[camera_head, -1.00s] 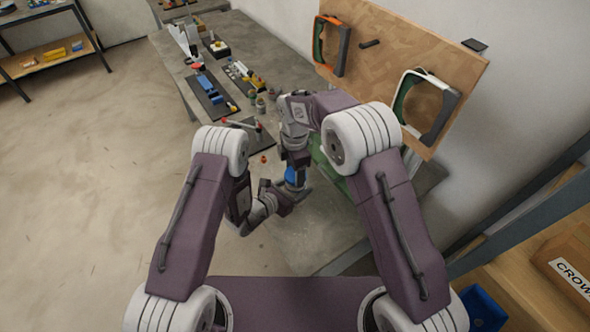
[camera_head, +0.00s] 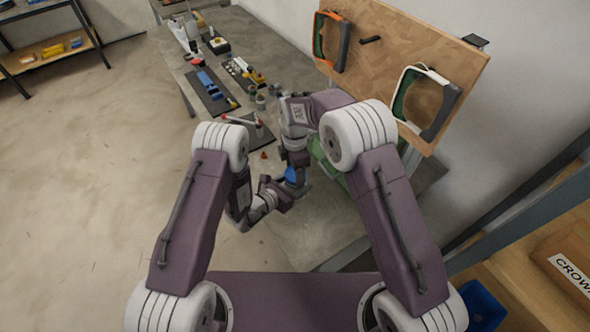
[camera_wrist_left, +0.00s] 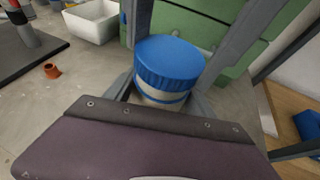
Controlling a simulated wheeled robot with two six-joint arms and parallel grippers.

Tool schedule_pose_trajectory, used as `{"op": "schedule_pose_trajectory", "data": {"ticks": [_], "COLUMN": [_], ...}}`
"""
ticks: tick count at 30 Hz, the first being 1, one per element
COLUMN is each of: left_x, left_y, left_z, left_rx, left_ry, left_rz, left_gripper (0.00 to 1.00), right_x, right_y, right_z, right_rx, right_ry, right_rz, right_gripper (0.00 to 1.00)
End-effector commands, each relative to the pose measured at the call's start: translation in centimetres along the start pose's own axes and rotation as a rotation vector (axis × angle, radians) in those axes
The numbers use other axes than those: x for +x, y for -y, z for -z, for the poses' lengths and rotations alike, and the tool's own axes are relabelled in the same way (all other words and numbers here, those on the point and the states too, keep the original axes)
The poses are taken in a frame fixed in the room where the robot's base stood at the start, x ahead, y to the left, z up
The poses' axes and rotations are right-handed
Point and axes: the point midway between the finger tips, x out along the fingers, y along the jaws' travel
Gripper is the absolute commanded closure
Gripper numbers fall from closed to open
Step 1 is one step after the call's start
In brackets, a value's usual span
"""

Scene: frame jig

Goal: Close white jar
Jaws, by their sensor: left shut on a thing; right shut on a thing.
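The white jar (camera_wrist_left: 150,101) stands upright with its blue lid (camera_wrist_left: 168,62) on top, seen close up in the left wrist view. A thin blue band shows just below the lid. In the head view the blue lid (camera_head: 292,178) shows between my two wrists, and the jar's body is mostly hidden. My left gripper (camera_wrist_left: 160,100) is shut around the jar's body from the side. My right gripper (camera_wrist_left: 187,50) comes from above, its grey fingers on both sides of the lid, shut on it. I cannot tell how tightly the lid sits.
A green case (camera_wrist_left: 205,22) is close behind the jar, with a white box (camera_wrist_left: 92,22) to its left. Dark trays with parts (camera_head: 210,92) lie farther along the bench. A tool board (camera_head: 395,60) stands on the right.

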Motion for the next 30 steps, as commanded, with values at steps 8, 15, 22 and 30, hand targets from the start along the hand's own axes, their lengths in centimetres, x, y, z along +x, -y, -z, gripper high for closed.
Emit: {"op": "schedule_pose_trajectory", "data": {"ticks": [8,15,22,30], "left_x": [0.0,0.0,0.0,0.0], "left_y": [0.0,0.0,0.0,0.0], "left_z": [0.0,-0.1,0.0,0.0], "left_rx": [0.0,0.0,0.0,0.0], "left_ry": [0.001,0.001,0.001,0.0], "left_rz": [0.0,0.0,0.0,0.0], "left_gripper": [1.0,1.0,1.0,1.0], "right_x": [0.5,1.0,1.1,1.2], "right_y": [0.0,0.0,0.0,-0.2], "right_z": [0.0,0.0,0.0,-0.1], "right_rx": [0.0,0.0,0.093,0.908], "right_ry": [0.0,0.0,0.0,0.0], "right_rz": [0.001,0.001,0.0,0.001], "right_gripper": [0.76,0.76,0.76,0.76]}}
